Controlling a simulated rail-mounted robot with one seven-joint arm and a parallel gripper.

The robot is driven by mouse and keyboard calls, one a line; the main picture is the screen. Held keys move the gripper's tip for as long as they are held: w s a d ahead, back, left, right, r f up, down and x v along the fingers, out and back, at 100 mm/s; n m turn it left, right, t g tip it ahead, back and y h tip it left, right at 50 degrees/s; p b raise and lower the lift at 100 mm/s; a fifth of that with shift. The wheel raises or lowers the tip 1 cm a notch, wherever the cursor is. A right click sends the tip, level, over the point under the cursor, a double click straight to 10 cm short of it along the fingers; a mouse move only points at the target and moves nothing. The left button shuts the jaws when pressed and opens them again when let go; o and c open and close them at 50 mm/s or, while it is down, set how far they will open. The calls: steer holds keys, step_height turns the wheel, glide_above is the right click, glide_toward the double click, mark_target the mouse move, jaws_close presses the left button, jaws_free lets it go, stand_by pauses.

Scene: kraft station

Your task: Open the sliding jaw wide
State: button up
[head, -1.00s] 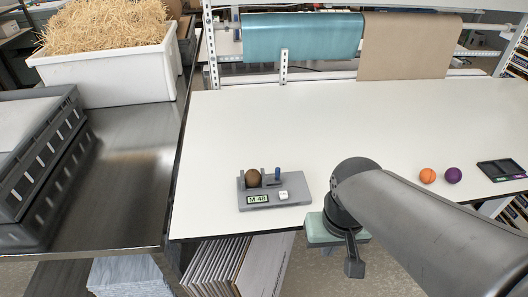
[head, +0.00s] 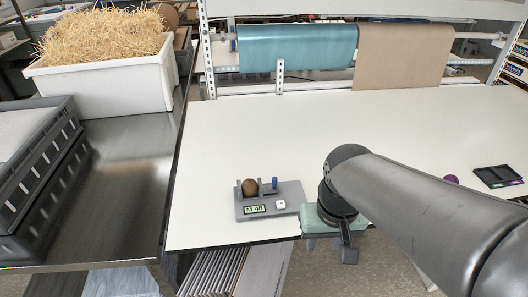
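A grey measuring device (head: 288,192) sits near the front edge of the white table. It has a green-lit display reading about "M 48" (head: 255,209) and a white button (head: 280,205). A brown ball (head: 250,187) rests between its upright grey jaws. A small blue knob (head: 275,183) stands by the right-hand jaw (head: 266,189), which looks close to the ball. My gripper (head: 328,240) hangs by the table's front edge, just right of the device and apparently apart from it. Its fingers are mostly hidden, so I cannot tell their opening.
A purple ball (head: 451,179) and a black tray (head: 497,176) lie right of my arm. The white table (head: 230,125) is clear behind the device. A steel bench (head: 120,190) on the left bears a grey crate (head: 50,170) and a white straw-filled bin (head: 105,85).

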steer(key=w+a+r+b, duration=0.1)
steer(key=w+r+b, duration=0.15)
steer(key=w, duration=0.45)
steer(key=w+a+r+b, duration=0.1)
steer(key=w+r, duration=0.2)
steer(key=w, duration=0.4)
step_height(320, 180, up, 3)
steer(key=m+g+b, duration=0.1)
steer(key=m+b, duration=0.1)
glide_above(275, 178)
step_height(275, 178, down, 17)
steer(key=shift+r+p, duration=0.15)
steer(key=shift+p, duration=0.15)
jaws_close()
